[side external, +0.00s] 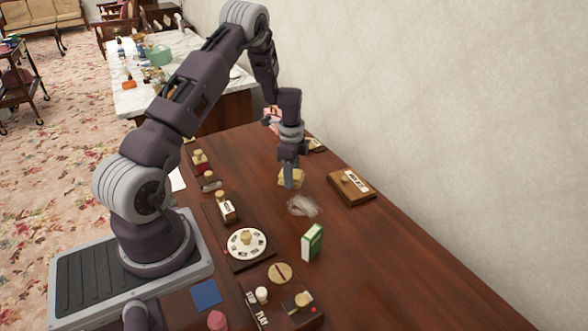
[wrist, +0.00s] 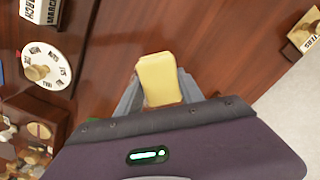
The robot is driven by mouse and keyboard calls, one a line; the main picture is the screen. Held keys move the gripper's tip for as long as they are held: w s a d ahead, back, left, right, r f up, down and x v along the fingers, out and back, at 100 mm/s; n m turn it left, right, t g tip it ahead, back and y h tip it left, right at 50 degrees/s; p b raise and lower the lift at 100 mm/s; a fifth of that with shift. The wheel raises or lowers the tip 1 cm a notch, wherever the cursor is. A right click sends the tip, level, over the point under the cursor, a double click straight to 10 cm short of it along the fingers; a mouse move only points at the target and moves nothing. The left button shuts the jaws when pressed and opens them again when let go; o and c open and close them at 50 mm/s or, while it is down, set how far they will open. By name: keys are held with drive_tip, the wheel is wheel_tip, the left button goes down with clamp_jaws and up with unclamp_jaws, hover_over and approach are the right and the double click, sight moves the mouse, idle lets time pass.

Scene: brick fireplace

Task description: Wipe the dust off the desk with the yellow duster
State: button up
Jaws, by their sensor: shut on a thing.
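The yellow duster (side external: 291,178) is a small block held low over the brown wooden desk (side external: 375,258). My gripper (side external: 289,172) is shut on it. In the wrist view the duster (wrist: 159,79) sits between the fingers of my gripper (wrist: 160,90). I cannot tell whether its underside touches the desk. A pale grey patch of dust (side external: 302,206) lies on the desk just in front of the duster in the side view. The dust does not show in the wrist view, where the duster and gripper body hide part of the desk.
A wooden box with a label (side external: 350,187) stands right of the dust, near the wall. A green box (side external: 312,242) stands upright in front. A white dial board (side external: 246,243) and a small calendar block (side external: 227,209) are to the left. The front right desk is clear.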

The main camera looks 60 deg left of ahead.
sight(295, 194)
drive_tip(key=shift+f, duration=2)
drive_tip(key=shift+d+f, duration=0.6)
drive_tip(key=shift+f, duration=0.35)
drive_tip(key=shift+c, duration=0.5)
drive_tip(key=shift+d, duration=5.5)
drive_tip(key=shift+a, duration=6.2)
drive_tip(key=shift+w+d, duration=0.1)
drive_tip(key=shift+w, duration=0.4)
drive_tip(key=shift+d, duration=6)
drive_tip(key=shift+a, duration=5.95)
drive_tip(key=shift+a+r, duration=0.1)
drive_tip(key=shift+r, duration=4)
